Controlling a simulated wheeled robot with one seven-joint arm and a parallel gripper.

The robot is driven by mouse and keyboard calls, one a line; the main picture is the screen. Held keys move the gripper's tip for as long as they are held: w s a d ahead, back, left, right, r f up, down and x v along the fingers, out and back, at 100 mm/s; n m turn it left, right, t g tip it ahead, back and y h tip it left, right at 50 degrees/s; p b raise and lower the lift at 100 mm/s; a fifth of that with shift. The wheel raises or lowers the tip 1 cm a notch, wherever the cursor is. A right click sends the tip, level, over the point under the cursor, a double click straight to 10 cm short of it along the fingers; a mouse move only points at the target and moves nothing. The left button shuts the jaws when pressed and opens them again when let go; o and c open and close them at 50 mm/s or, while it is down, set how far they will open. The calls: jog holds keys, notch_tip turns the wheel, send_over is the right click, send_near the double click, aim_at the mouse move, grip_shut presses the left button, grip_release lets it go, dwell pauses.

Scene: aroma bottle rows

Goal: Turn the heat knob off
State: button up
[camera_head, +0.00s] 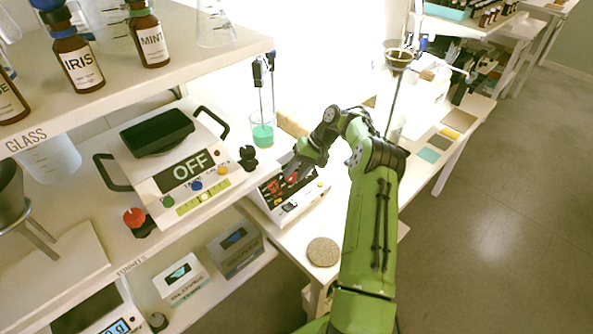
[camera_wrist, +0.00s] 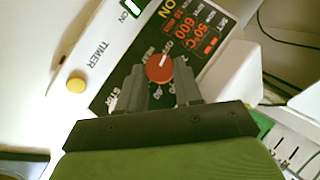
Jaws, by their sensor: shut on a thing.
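The red heat knob (camera_wrist: 159,68) sits on the dark panel of a white device (camera_head: 290,196). Its white mark points up in the wrist view, towards small lettering that seems to read OFF. My gripper (camera_wrist: 160,80) is shut on the knob, with one grey finger on each side of it. The lit red display (camera_wrist: 195,32) beside the knob shows 50°C and 600. In the head view my gripper (camera_head: 300,168) is over the device's panel, and the knob is hard to make out there.
A scale (camera_head: 180,170) reading OFF stands to the left. A beaker with green liquid (camera_head: 262,132) stands behind the device. A yellow button (camera_wrist: 76,85) is on the device beside the TIMER label. A round cork mat (camera_head: 323,252) lies in front.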

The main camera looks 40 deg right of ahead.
jog(key=o, duration=1)
jog(key=shift+o, duration=0.2)
jog(key=p+v, duration=0.7)
jog(key=v, duration=0.8)
jog(key=shift+s+d+r, duration=0.2)
jog(key=shift+r, duration=0.05)
jog(key=shift+f, duration=0.1)
